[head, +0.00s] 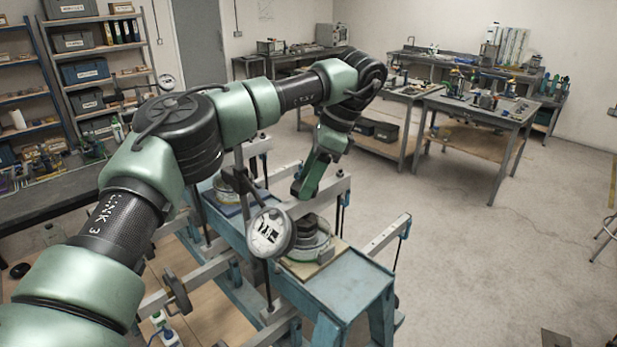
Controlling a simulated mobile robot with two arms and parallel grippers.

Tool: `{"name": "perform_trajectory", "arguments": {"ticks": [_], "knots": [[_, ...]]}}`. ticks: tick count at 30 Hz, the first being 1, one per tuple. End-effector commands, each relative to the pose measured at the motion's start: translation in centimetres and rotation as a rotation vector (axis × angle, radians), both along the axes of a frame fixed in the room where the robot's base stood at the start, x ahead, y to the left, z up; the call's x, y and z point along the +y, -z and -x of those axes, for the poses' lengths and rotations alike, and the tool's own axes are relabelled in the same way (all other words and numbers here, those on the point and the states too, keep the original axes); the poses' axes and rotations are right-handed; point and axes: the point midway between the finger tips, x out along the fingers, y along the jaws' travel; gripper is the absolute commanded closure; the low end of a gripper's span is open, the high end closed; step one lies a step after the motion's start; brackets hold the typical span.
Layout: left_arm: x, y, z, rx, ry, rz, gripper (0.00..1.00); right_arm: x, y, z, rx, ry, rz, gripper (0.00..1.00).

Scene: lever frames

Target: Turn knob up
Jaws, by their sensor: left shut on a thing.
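My left gripper (301,191) points down from the wrist at the middle of the view, beside a grey beam (333,189) of the lever frame. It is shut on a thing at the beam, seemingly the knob. The gripper's dark green body hides what lies between its fingers, so I cannot make out the knob's shape or angle. A round white dial (269,232) with a dark rim hangs just below and left of the gripper. My right gripper is not in view.
The blue bench (352,283) carries the frames. A round stacked metal piece (308,238) sits on it below the gripper. Another grey beam (384,236) juts out at the right. A grey worktable (482,112) stands farther back. The floor at the right is mostly clear.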

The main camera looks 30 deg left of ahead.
Motion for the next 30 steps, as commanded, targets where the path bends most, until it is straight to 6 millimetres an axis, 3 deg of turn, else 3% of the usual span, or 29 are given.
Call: {"name": "perform_trajectory", "arguments": {"ticks": [8, 9, 11, 22, 30], "knots": [[0.0, 0.1, 0.0, 0.002, -0.002, 0.001, 0.89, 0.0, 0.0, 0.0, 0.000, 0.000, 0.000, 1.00], [0.0, 0.1, 0.0, 0.002, -0.002, 0.001, 0.40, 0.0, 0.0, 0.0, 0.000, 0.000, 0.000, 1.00], [0.0, 0.1, 0.0, 0.002, -0.002, 0.001, 0.27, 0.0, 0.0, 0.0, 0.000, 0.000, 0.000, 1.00], [-0.2, -0.4, -0.1, 0.000, -0.001, 0.000, 0.27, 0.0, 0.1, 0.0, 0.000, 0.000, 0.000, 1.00], [-1.7, -4.4, -0.9, -0.003, -0.003, -0.003, 0.27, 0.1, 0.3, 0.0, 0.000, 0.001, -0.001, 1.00]]}}
